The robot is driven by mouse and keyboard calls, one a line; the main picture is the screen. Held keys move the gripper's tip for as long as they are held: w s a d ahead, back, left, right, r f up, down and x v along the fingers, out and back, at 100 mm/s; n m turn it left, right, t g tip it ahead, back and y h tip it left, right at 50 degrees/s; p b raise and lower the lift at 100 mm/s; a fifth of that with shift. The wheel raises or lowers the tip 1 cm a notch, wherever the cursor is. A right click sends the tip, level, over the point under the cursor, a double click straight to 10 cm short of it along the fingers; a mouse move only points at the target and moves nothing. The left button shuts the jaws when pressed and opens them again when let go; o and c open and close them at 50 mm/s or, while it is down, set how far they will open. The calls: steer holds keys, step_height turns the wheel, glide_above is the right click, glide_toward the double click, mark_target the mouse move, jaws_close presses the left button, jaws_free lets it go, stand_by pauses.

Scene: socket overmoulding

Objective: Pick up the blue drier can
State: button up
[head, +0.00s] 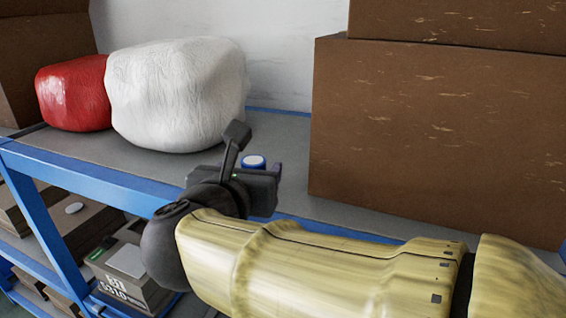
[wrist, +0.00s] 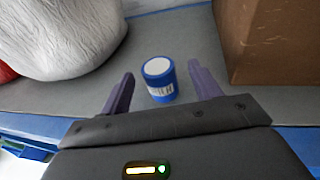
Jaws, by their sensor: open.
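The blue drier can (wrist: 160,81) has a white lid and a pale label. It stands upright on the grey shelf (wrist: 60,100). In the wrist view my gripper (wrist: 162,78) is open, with one purple finger on each side of the can and a gap on both sides. In the head view only the can's white and blue top (head: 254,161) shows; my gripper (head: 262,172) hides the rest of it.
A white sack (head: 178,95) and a red sack (head: 75,93) lie on the shelf to the left. Large brown boxes (head: 435,140) stand to the right. A blue beam (head: 90,180) edges the shelf. Boxes (head: 125,262) sit on the level below.

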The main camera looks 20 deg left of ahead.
mark_target(255, 156)
steer(key=p+x, duration=0.2)
steer(key=x, duration=0.2)
steer(key=shift+w+a+r, duration=0.1)
steer(key=shift+r, duration=0.05)
steer(key=shift+w, duration=0.2)
steer(key=shift+s, duration=0.1)
steer(key=c, duration=1.1)
